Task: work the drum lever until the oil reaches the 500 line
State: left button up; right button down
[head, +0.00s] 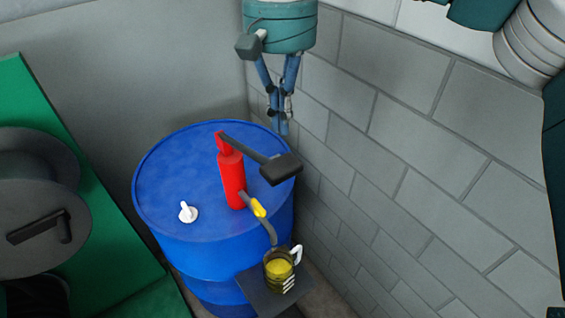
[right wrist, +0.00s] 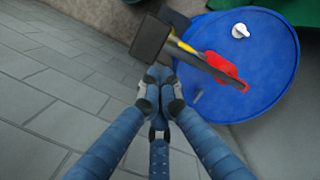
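A blue drum (head: 165,165) stands in the corner, with a red pump (head: 232,178) on its lid. The dark drum lever (head: 245,149) runs from the pump's top to a black block grip (head: 281,169); the grip also shows in the right wrist view (right wrist: 150,40). A spout with a yellow collar (head: 258,208) points down to a clear jug (head: 279,285) holding yellow oil (head: 279,267). The jug's marks are too small to read against the oil. My right gripper (head: 281,128) is above and behind the lever grip, apart from it, fingertips together and empty. My left gripper is out of view.
The jug stands on a dark shelf (head: 252,290) at the drum's front. A white cap (head: 187,212) sits on the lid. A block wall (head: 400,150) is close on the right. A grey reel (head: 35,185) on a green panel (head: 110,215) stands at the left.

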jog(key=r, duration=0.5)
jog(key=shift+w+r, duration=0.25)
jog(key=shift+r, duration=0.1)
jog(key=shift+f, duration=0.1)
dwell(1.2)
